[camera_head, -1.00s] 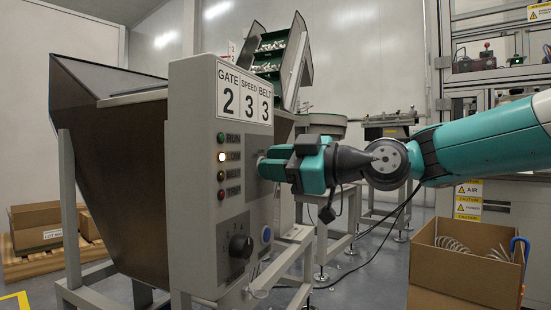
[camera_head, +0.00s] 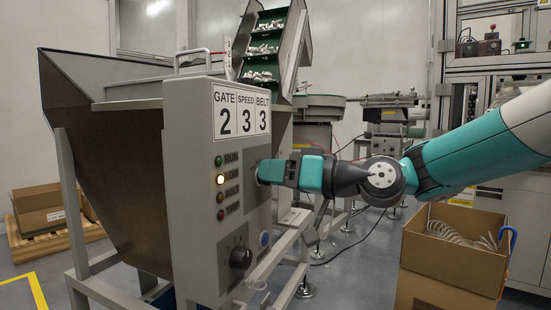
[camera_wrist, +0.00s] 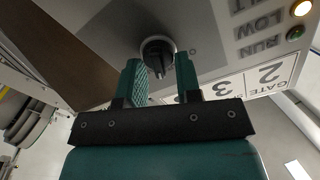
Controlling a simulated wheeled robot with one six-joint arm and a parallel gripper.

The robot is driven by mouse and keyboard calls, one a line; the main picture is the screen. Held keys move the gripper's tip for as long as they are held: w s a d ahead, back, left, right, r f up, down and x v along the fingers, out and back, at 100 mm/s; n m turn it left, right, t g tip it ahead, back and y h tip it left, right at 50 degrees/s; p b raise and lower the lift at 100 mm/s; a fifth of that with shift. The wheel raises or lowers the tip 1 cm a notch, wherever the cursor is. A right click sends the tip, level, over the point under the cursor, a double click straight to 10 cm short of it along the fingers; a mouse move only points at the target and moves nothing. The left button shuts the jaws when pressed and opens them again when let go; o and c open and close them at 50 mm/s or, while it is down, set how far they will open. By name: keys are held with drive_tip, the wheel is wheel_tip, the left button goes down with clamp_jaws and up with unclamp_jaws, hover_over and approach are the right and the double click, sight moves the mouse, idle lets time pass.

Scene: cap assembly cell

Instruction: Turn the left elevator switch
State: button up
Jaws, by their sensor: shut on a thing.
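A black rotary switch (camera_wrist: 158,57) with a ridge handle sits on a round metal collar on the grey control panel (camera_head: 200,130). My gripper (camera_wrist: 160,68) has its two green fingers on either side of the switch's handle and is shut on it. In the head view my gripper (camera_head: 262,172) reaches in from the right and meets the panel beside the column of lamps, hiding this switch.
The panel carries lamps, with the LOW lamp (camera_head: 221,179) lit, and a sign (camera_head: 241,116) reading gate 2, speed 3, belt 3. A brown hopper (camera_head: 110,160) stands behind it. A cardboard box (camera_head: 455,250) of coiled tubing stands at right. Steel frame legs are below the arm.

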drive_tip(key=m+p, duration=0.4)
drive_tip(key=shift+f+m, duration=0.1)
drive_tip(key=shift+m, duration=0.2)
drive_tip(key=shift+f, duration=0.1)
idle(0.4)
drive_tip(key=o, duration=0.8)
drive_tip(key=shift+w, duration=0.1)
